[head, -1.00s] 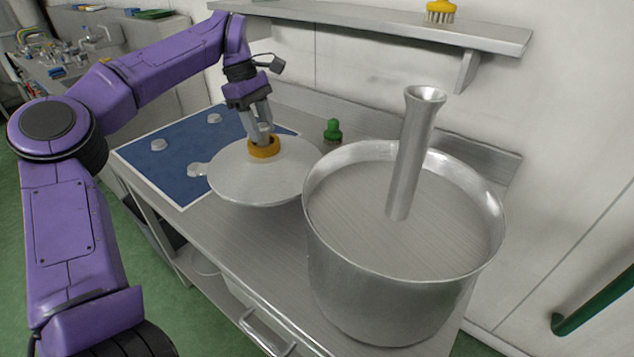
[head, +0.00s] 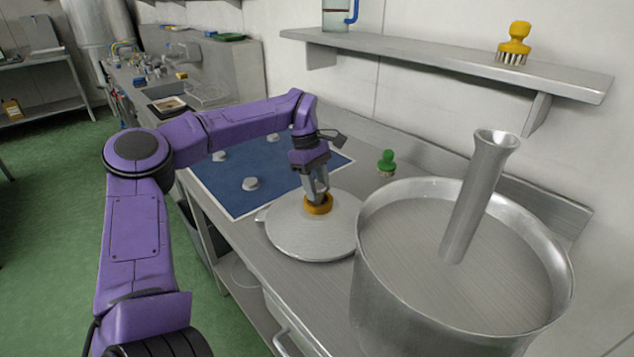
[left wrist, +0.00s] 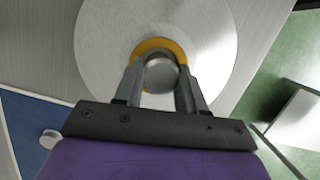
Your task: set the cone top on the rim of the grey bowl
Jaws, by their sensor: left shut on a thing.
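The cone top (head: 295,235) is a wide, shallow, brushed-metal cone with an orange ring around its knob. My left gripper (head: 317,196) is shut on the knob from above. The left wrist view shows the round knob (left wrist: 161,74) between the two fingers, with the cone top (left wrist: 105,50) spread out beneath. The cone top is low over the metal bench; I cannot tell whether it touches. The grey bowl (head: 385,295) is a large, deep metal vessel right of it, with a flared upright post (head: 472,200) inside. My right gripper is not in view.
A blue mat (head: 232,198) with several small pale discs lies behind and left of the cone top. A green knobbed object (head: 387,162) stands behind. A wall shelf (head: 440,58) holds a yellow brush (head: 514,42). Bare bench (head: 262,252) shows at the front left.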

